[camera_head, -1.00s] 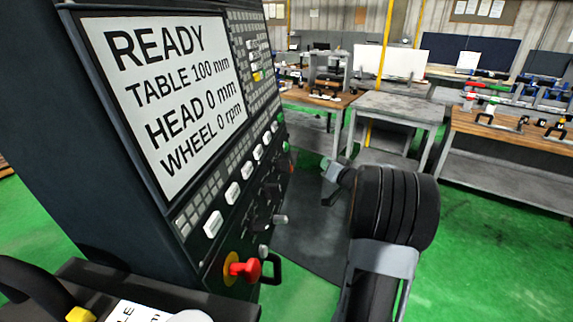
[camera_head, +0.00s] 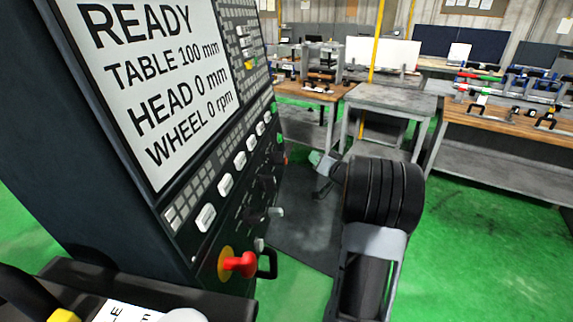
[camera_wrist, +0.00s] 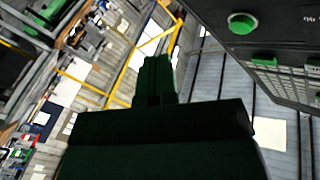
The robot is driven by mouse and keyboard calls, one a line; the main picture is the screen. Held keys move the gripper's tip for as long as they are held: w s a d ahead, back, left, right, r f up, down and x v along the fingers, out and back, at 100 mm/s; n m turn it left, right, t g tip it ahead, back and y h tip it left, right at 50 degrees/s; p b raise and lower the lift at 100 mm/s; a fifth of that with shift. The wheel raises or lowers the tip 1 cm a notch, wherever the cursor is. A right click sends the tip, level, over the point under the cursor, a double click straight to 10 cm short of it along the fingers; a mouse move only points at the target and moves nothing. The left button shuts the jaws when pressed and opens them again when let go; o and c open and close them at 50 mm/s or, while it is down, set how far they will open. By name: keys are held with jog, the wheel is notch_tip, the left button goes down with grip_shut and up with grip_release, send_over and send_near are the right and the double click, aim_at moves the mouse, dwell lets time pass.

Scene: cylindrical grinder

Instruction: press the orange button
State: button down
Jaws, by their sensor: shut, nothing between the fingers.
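A small orange-red button (camera_head: 282,157) shows at the far right edge of the dark control panel in the head view, seen at a steep slant. My gripper (camera_head: 317,160) is a little to the right of it, apart in the picture; the exact gap cannot be told. In the wrist view my gripper (camera_wrist: 157,62) is shut with nothing in it. A green button (camera_wrist: 241,22) on the panel shows there to the right of the fingers. I cannot make out the orange button in the wrist view.
The panel carries a READY screen (camera_head: 155,75), a row of white buttons (camera_head: 226,185) and a red knob on a yellow base (camera_head: 240,264) that sticks out. A handle (camera_head: 267,262) is beside it. A grey table (camera_head: 392,100) stands behind, with green floor between.

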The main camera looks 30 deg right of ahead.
jog(key=shift+w+a+f+b, duration=0.25)
jog(key=shift+w+a+b, duration=0.15)
jog(key=shift+w+a, duration=0.65)
jog(key=shift+w+a+f+b, duration=0.25)
jog(key=shift+w+a+b, duration=0.15)
jog(key=shift+w+a, duration=0.6)
jog(key=shift+s+a, duration=0.1)
jog(key=shift+a, duration=0.15)
dwell(0.5)
jog(key=shift+w+a+f, duration=0.1)
jog(key=shift+w+a, duration=0.1)
jog(key=shift+a, duration=0.05)
jog(key=shift+w+a, duration=0.25)
jog(key=shift+a, duration=0.05)
dwell(0.9)
jog(key=shift+d, duration=0.1)
dwell(0.3)
jog(key=shift+s+d+p, duration=0.5)
jog(key=shift+p, duration=0.05)
